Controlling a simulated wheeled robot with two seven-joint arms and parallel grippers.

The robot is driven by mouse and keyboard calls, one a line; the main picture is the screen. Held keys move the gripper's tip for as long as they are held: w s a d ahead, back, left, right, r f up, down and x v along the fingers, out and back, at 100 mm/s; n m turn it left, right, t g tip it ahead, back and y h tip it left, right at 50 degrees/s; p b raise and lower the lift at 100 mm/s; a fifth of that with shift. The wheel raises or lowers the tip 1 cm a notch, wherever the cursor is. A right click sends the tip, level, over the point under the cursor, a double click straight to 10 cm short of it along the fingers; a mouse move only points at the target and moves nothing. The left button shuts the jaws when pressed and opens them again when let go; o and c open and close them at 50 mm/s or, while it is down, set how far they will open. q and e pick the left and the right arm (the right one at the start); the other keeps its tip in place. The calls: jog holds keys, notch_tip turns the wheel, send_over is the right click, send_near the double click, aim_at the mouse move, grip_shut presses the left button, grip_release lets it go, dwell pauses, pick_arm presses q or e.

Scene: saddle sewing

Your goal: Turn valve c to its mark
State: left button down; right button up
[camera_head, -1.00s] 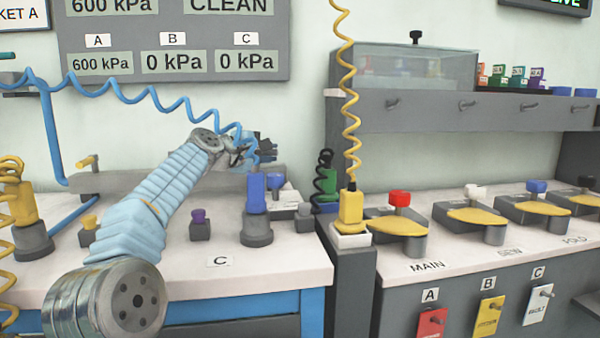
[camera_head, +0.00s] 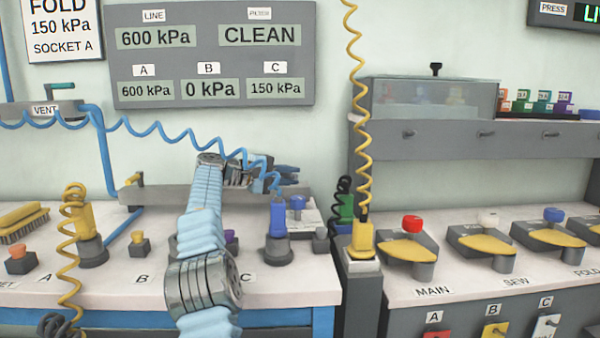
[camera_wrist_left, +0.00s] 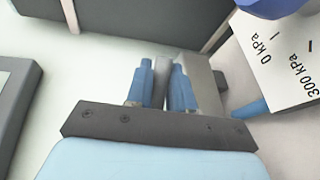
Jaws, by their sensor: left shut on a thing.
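My left gripper (camera_head: 287,174) reaches over the bench to the grey rail at the back, beside a blue knob (camera_head: 296,203). In the left wrist view its blue fingers (camera_wrist_left: 164,82) are shut on a grey upright piece (camera_wrist_left: 162,70). That piece may be the handle of valve c; the arm and fingers hide most of it. The blue knob (camera_wrist_left: 272,6) and its white scale plate (camera_wrist_left: 280,62), printed 0 kPa and 300 kPa, stand to the right of the fingers, apart from them. The C readout (camera_head: 275,88) shows 150 kPa. My right gripper is out of view.
A blue coiled hose (camera_head: 150,130) hangs across the arm to a blue plug (camera_head: 277,218). A yellow coiled hose (camera_head: 363,150) hangs to the right. A second bench with yellow pedals (camera_head: 407,250) stands at right.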

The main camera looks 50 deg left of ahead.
pick_arm(q)
jog(key=c, duration=1.4)
grip_release()
jog(key=shift+o, duration=0.2)
jog(key=v, duration=1.3)
jog(key=shift+s+p, duration=0.35)
jog(key=shift+a+r, duration=0.1)
jog(key=shift+a, duration=0.05)
